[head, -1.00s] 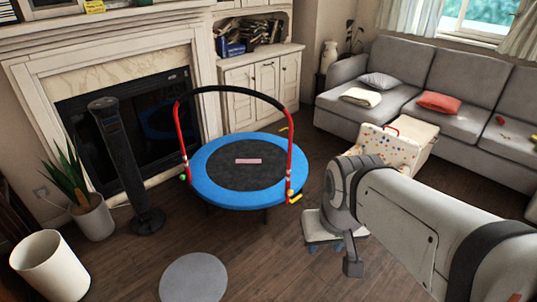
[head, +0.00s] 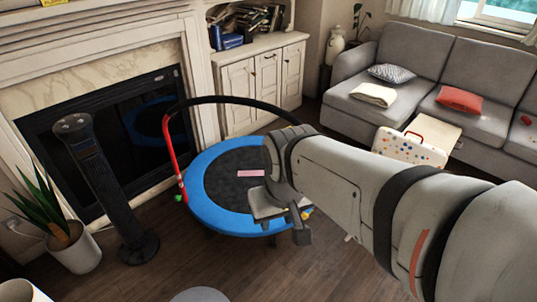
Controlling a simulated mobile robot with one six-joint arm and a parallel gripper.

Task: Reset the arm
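My arm (head: 330,185) reaches in from the right side of the head view, with its end in front of the right side of the blue trampoline (head: 205,205). My gripper (head: 300,234) seems to be the small grey part at the arm's end, mostly hidden behind the wrist. Its fingers cannot be made out, so I cannot tell whether it is open or shut. No held object shows. A pink block (head: 251,173) lies on the trampoline's black mat, left of the arm's end.
A black tower fan (head: 105,190) and a potted plant (head: 70,240) stand at the left by the fireplace (head: 120,150). A grey sofa (head: 450,80) and a dotted white case (head: 410,147) are at the right. Bare wooden floor (head: 200,265) lies in front of the trampoline.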

